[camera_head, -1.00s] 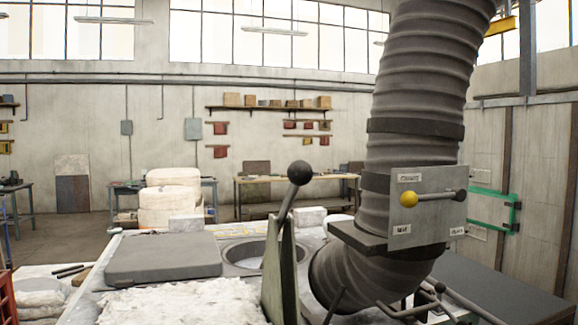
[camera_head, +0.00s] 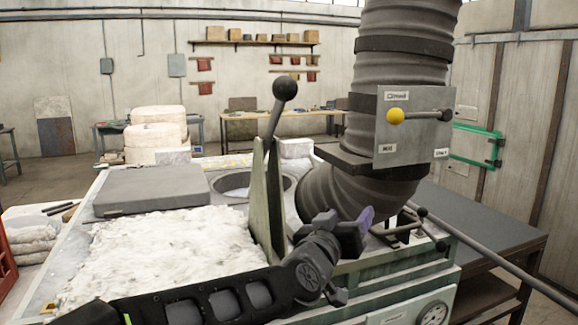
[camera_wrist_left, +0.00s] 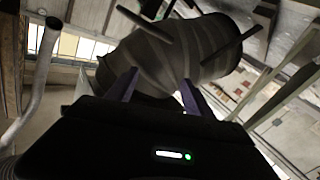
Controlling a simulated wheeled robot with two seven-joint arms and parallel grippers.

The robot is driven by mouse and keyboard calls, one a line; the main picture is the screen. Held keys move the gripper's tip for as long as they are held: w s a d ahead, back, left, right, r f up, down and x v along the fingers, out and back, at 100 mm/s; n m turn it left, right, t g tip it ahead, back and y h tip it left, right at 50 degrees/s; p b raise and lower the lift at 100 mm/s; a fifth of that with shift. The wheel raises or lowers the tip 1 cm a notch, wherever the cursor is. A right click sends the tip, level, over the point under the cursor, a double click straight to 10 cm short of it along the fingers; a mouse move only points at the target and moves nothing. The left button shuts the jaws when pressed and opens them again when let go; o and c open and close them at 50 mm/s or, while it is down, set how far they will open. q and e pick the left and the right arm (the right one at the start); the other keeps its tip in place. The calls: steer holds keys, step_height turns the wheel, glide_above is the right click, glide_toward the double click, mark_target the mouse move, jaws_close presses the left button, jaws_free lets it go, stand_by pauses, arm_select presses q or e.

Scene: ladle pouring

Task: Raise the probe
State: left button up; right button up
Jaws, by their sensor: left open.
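My left gripper (camera_head: 347,222) reaches in low in the head view, in front of the thick ribbed duct. Its fingers are apart, with nothing between them. The two purple-grey fingers also show in the left wrist view (camera_wrist_left: 158,90), with the ribbed duct beyond them. No part is clearly recognisable as the probe. A lever with a black ball (camera_head: 285,88) stands tilted in a green bracket (camera_head: 264,205), left of the gripper. Dark rods with ball ends (camera_head: 421,212) lie right of the gripper. My right gripper is not in view.
A grey slab (camera_head: 150,194), a round opening (camera_head: 235,184) and a white lumpy surface (camera_head: 170,250) lie left. A dark table (camera_head: 480,220) stands right.

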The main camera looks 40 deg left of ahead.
mark_target(282, 95)
arm_select(q)
steer(key=s+a+r+t+y, duration=0.1)
steer(key=s+a+r, duration=0.1)
steer(key=s+r, duration=0.3)
steer(key=s+a+r+t+y, duration=0.1)
steer(key=s+r, duration=0.3)
steer(key=r, duration=0.6)
steer(key=s+a+r+n+t+y, duration=0.1)
steer(key=s+a+r+y, duration=0.1)
steer(key=s+r, duration=0.3)
steer(key=shift+s+a+r+t+y, duration=0.2)
steer(key=shift+r+y, duration=0.1)
steer(key=shift+r, duration=0.45)
steer(key=shift+s+a+r+t+y, duration=0.1)
steer(key=shift+s+a+r+y, duration=0.15)
steer(key=shift+r, duration=0.45)
steer(key=shift+m, duration=0.3)
steer(key=shift+w+a+m, duration=0.2)
steer(key=shift+w+m, duration=0.15)
steer(key=shift+m, duration=0.05)
steer(key=shift+s+y, duration=0.2)
steer(key=shift+y, duration=0.05)
steer(key=shift+w, duration=0.15)
steer(key=shift+p+x, duration=0.55)
steer(key=shift+x, duration=3.35)
steer(key=shift+f, duration=0.1)
steer(key=shift+c, duration=0.2)
jaws_close()
